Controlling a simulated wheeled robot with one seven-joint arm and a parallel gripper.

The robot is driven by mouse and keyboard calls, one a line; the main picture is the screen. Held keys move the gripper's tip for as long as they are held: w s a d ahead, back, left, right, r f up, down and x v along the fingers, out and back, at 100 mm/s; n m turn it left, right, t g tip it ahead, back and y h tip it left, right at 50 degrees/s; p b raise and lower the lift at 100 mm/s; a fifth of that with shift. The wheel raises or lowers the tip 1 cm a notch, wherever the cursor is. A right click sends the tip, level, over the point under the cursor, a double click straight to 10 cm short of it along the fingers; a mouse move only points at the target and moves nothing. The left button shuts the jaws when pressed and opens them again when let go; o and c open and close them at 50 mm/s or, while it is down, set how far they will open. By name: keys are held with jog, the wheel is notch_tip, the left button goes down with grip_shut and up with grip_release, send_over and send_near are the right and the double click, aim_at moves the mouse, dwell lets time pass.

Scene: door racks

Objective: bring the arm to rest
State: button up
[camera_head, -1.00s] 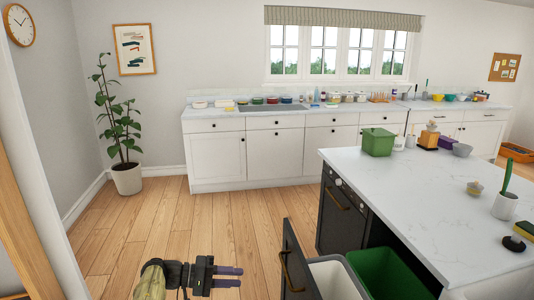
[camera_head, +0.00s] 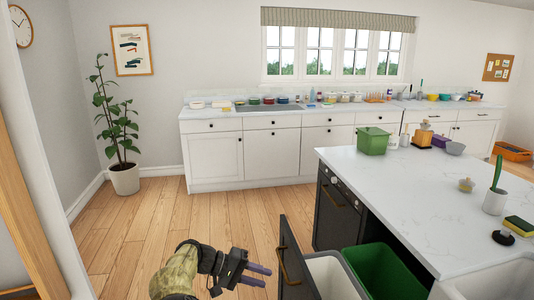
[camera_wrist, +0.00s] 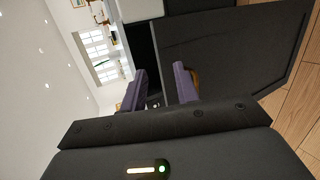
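My gripper (camera_head: 257,275) is low in the head view, left of the open dark drawer front (camera_head: 296,262). In the wrist view my gripper (camera_wrist: 160,85) shows two purple fingers spread apart. Nothing is between them. The dark drawer front (camera_wrist: 235,50) fills the right of the wrist view, close beyond the fingers. The right finger overlaps the brown handle (camera_wrist: 194,77) in that view; I cannot tell whether they touch.
The pulled-out drawer holds a white bin (camera_head: 332,278) and a green bin (camera_head: 385,272). The white-topped island (camera_head: 420,190) stands to the right, with a green box (camera_head: 373,141) on it. Wooden floor (camera_head: 150,225) is clear at left. A potted plant (camera_head: 125,180) stands by the wall.

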jog(key=s+d+f+m+g+y, duration=0.1)
jog(key=s+d+y, duration=0.25)
jog(key=d, duration=0.35)
jog(key=s+d+g+y, duration=0.1)
jog(key=s+d+y, duration=0.25)
jog(key=d, duration=0.45)
jog(key=s+d+r+t+y, duration=0.1)
jog(key=s+r+t+y, duration=0.15)
jog(key=s, duration=0.55)
jog(key=s+d+r+t+y, duration=0.2)
jog(key=s+y, duration=0.2)
jog(key=s, duration=0.5)
notch_tip(320, 180, down, 11)
jog(key=b, duration=1)
notch_tip(320, 180, up, 19)
jog(key=p, duration=1.9)
jog(key=shift+w+a+r+m, duration=0.15)
jog(key=shift+a+m, duration=0.1)
jog(key=shift+m, duration=0.15)
jog(key=shift+h, duration=0.25)
